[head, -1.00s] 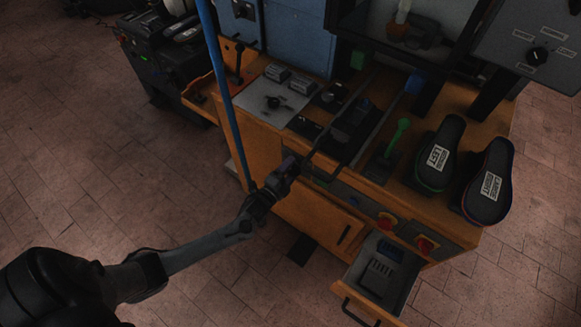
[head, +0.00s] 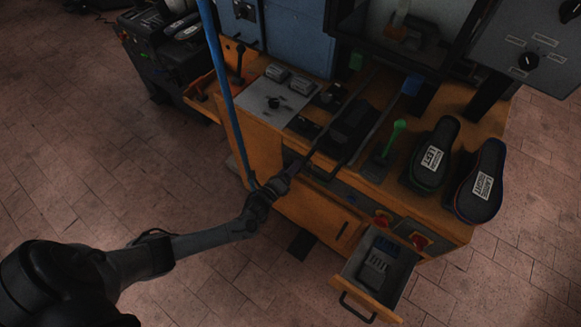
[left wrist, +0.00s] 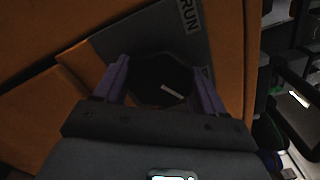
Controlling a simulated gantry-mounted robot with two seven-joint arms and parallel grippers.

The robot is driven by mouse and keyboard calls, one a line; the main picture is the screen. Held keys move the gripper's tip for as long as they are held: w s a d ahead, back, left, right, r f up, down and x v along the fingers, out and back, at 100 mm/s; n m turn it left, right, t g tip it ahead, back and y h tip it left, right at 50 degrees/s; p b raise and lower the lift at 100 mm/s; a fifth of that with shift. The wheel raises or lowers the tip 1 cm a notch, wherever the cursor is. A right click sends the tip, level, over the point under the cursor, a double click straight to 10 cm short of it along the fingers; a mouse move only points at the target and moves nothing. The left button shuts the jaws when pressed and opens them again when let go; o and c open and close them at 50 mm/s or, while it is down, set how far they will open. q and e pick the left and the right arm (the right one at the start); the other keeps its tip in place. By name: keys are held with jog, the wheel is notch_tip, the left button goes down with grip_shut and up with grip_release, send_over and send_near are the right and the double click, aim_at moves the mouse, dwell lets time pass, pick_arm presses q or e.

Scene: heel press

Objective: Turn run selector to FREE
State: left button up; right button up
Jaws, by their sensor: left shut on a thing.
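The run selector is a black knob (left wrist: 158,80) with a white pointer line, on a grey plate (left wrist: 135,38) on the orange cabinet front in the left wrist view. The plate carries a RUN label (left wrist: 189,15); another label near the right finger is mostly cut off. The pointer line slants right and away from the word RUN. My left gripper (left wrist: 160,82) is shut on the knob, one purple finger on each side. In the head view my left gripper (head: 291,170) is at the cabinet's front edge and hides the knob. My right gripper is not in view.
An open drawer (head: 352,268) juts out at the front, below two red knobs (head: 382,218). A blue pole (head: 219,75) stands close to my left wrist. Two dark soles (head: 434,150) and a green-handled lever (head: 396,135) are on the bench top.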

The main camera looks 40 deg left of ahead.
pick_arm(q)
jog(key=shift+a+m, duration=0.1)
jog(key=shift+m, duration=0.2)
jog(key=o, duration=1)
jog(key=s+p, duration=0.2)
jog(key=s, duration=0.8)
jog(key=shift+s+d, duration=0.4)
